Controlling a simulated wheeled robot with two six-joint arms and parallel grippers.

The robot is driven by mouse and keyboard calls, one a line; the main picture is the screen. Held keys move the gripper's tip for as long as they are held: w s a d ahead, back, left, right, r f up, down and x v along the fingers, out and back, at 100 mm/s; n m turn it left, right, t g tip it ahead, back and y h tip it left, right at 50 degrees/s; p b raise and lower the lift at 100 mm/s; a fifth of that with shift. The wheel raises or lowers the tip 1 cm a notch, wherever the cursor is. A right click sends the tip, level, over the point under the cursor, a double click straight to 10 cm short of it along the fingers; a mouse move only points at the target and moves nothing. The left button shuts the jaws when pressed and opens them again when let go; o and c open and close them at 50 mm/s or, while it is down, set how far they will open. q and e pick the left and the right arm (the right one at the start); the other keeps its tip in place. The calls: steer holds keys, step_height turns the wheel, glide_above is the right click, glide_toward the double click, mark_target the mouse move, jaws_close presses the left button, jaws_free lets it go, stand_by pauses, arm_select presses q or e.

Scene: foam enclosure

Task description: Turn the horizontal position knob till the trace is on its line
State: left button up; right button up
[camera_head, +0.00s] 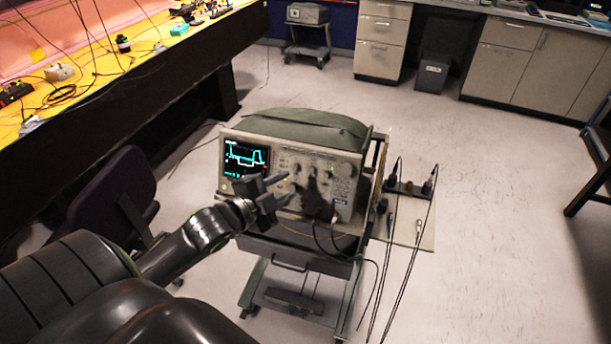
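The oscilloscope (340,205) stands on a wheeled cart, its front panel facing me. Its screen (246,159) at the left shows a cyan stepped trace and a white stepped line, which look apart from each other. Several knobs are on the panel right of the screen; which is the horizontal position knob I cannot tell. My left gripper (284,186) is in front of the panel's lower middle, its fingers pointing at the knobs. The fingers look spread apart with a gap between them. Whether they touch a knob is unclear. My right gripper is not in view.
The cart (298,268) has a side shelf (424,238) at the right with probes and hanging cables. A dark chair (105,205) stands left of the cart. A long bench (150,75) with cables runs along the left.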

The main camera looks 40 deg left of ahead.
mark_target(312, 171)
arm_select(q)
steer(key=x, duration=0.8)
steer(key=shift+c, duration=0.2)
steer(key=shift+p, duration=0.3)
jaws_close()
